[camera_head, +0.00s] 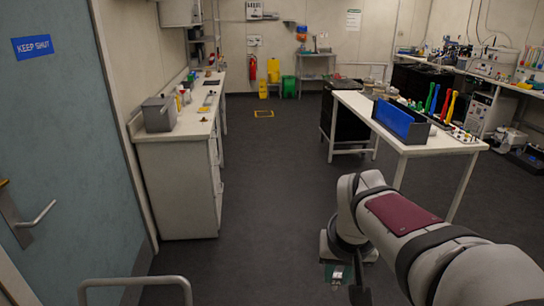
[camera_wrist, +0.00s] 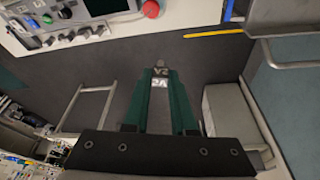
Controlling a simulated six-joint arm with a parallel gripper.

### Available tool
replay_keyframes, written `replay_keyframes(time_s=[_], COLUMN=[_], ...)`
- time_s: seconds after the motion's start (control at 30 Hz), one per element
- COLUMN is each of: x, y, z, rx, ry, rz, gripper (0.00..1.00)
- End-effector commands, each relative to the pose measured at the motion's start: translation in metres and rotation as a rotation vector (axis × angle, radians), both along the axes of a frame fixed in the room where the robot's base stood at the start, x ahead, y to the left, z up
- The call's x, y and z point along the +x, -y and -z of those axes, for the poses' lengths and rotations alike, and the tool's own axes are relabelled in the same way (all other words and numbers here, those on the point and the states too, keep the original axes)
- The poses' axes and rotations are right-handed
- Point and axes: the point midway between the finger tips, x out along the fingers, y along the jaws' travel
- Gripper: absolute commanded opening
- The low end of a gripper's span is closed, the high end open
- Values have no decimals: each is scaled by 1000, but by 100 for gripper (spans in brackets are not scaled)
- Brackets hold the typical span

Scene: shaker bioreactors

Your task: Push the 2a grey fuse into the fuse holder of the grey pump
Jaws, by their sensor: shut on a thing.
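In the wrist view my gripper (camera_wrist: 160,74) has its two green fingers closed around a small grey fuse (camera_wrist: 160,69). The fuse has a pale label reading 2A, upside down in the picture, and its grey tip shows at the fingertips. In the head view my gripper (camera_head: 338,274) is low at the bottom, over dark floor, and the fuse is too small to make out there. I cannot tell which device is the grey pump, and no fuse holder is recognisable. A grey instrument with knobs and a red button (camera_wrist: 151,9) shows in the wrist view.
A white bench (camera_head: 180,128) with a grey box (camera_head: 159,114) stands left. A white table (camera_head: 440,147) with a blue bin (camera_head: 400,121) and coloured-handled tools stands right. A metal rail (camera_head: 135,281) is at the front left. The floor between is clear.

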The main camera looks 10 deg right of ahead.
Motion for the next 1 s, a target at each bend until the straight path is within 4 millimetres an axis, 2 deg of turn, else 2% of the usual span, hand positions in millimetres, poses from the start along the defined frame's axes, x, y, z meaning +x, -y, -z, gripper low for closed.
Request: replay_keyframes(time_s=[0.03,0.17,0.27,0.3,0.4,0.5,0.6,0.7,1.0], x=[-2,-16,-40,-53,-91,-127,-155,-171,-176], y=[21,85,140,162,211,245,265,275,278], z=[7,26,44,51,70,85,95,101,117], rx=[-1,-5,-7,-7,-6,-6,-4,-3,-2], ry=[-6,-10,-13,-12,-9,-2,5,10,10], rz=[81,339,569,668,904,1094,1228,1301,1324], gripper=[0,0,0,0,0,0,0,0,0])
